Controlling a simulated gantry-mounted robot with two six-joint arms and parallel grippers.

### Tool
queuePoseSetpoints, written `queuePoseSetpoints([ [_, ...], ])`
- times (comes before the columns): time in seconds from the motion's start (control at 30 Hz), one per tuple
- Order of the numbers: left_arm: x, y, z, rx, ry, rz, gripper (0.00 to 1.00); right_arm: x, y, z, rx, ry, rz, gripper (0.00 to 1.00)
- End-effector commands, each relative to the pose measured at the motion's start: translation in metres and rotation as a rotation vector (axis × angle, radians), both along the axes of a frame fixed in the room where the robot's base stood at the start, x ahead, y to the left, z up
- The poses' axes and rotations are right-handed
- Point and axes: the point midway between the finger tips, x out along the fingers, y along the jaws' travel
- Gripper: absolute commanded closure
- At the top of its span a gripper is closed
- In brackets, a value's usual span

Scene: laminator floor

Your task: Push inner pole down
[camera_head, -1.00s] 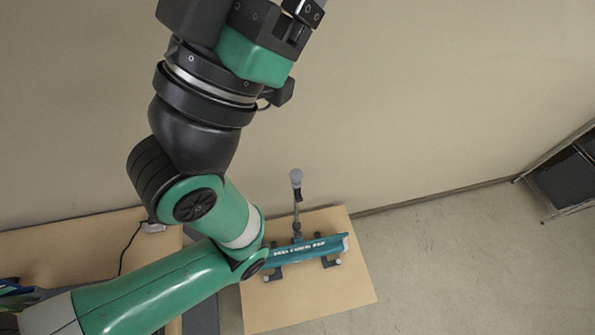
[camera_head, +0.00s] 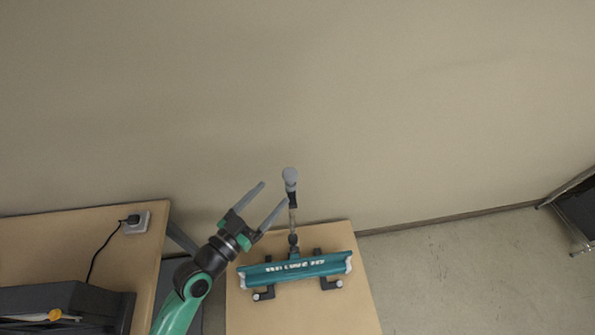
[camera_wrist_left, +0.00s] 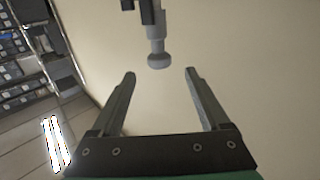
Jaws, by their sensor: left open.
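A thin upright pole (camera_head: 293,220) with a rounded grey knob (camera_head: 290,176) on top rises from a teal banner stand base (camera_head: 300,268) with dark feet. The base rests on a light wood board. My left gripper (camera_head: 268,196) is open and empty, just left of the pole in the head view, its fingers pointing up and right toward the knob. In the left wrist view the knob (camera_wrist_left: 158,60) shows ahead of and between the two open fingers (camera_wrist_left: 160,85), not gripped. My right gripper is not in view.
A wooden desk (camera_head: 60,250) with a wall socket box, a cable (camera_head: 100,252) and a black machine (camera_head: 70,303) stands at the left. A plain wall is behind the pole. Dark shelving (camera_head: 578,210) is at the far right, with open floor (camera_head: 460,270) between. Shelves also show in the left wrist view (camera_wrist_left: 25,60).

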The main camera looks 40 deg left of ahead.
Motion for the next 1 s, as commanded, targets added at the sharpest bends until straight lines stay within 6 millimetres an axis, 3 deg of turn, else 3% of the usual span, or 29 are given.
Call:
queuePoseSetpoints([
  [0.17,0.016,0.002,0.004,0.002,-0.001,-0.002,0.21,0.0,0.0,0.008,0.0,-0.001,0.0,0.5],
  [0.6,0.104,0.012,0.003,0.001,-0.002,-0.002,0.21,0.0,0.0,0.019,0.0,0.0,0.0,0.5],
  [0.73,0.114,0.013,0.002,0.001,-0.001,-0.003,0.21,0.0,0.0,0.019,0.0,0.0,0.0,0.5],
  [1.0,0.116,0.013,0.002,0.001,-0.001,-0.002,0.23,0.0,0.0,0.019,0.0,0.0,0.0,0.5],
])
